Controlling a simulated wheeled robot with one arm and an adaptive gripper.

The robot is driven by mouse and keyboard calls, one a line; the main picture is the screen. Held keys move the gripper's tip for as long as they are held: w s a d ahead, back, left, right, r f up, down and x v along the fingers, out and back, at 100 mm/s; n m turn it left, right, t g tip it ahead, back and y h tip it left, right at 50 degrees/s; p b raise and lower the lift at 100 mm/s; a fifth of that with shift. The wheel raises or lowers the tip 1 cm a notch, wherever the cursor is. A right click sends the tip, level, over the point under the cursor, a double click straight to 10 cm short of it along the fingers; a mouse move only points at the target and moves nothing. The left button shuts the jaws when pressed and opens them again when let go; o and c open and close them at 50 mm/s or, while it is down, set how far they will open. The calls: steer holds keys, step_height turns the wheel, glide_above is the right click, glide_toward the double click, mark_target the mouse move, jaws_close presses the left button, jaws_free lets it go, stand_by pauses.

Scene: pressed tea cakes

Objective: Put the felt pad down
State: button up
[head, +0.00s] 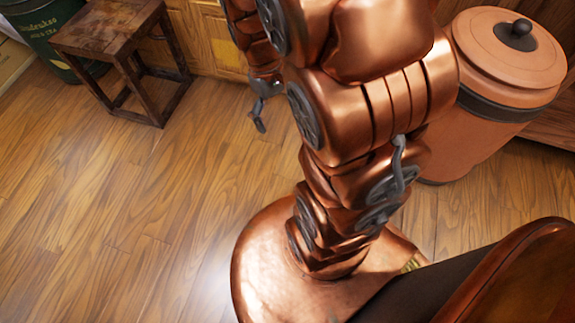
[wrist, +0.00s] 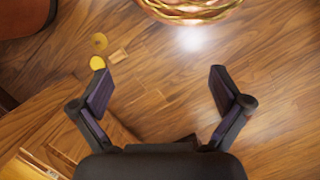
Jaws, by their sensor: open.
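My gripper (wrist: 158,75) is open in the wrist view, its two dark fingers wide apart with nothing between them but the wooden floor beyond. In the head view, only a small grey part of it shows beside the copper arm. I cannot make out a felt pad for certain in either view. None is held.
A dark wooden stool (head: 108,38) stands at the upper left of the head view, by a green bin (head: 38,18). A wooden cabinet (head: 200,40) is behind. A lidded terracotta-coloured jar (head: 490,125) stands at right. The left floor (head: 110,220) is clear.

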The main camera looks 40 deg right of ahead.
steer(key=s+a+r, duration=0.3)
steer(key=s+a, duration=0.1)
steer(key=s, duration=0.3)
steer(key=s+a+r, duration=0.3)
steer(key=s+a, duration=0.2)
steer(key=s, duration=0.2)
steer(key=shift+s+a+g+y, duration=0.15)
steer(key=shift+s+g+y, duration=0.15)
steer(key=shift+g, duration=0.1)
steer(key=shift+r, duration=0.1)
step_height(320, 180, up, 34)
steer(key=w+t+p, duration=0.1)
steer(key=t+p, duration=0.1)
steer(key=p, duration=3)
steer(key=shift+w, duration=0.35)
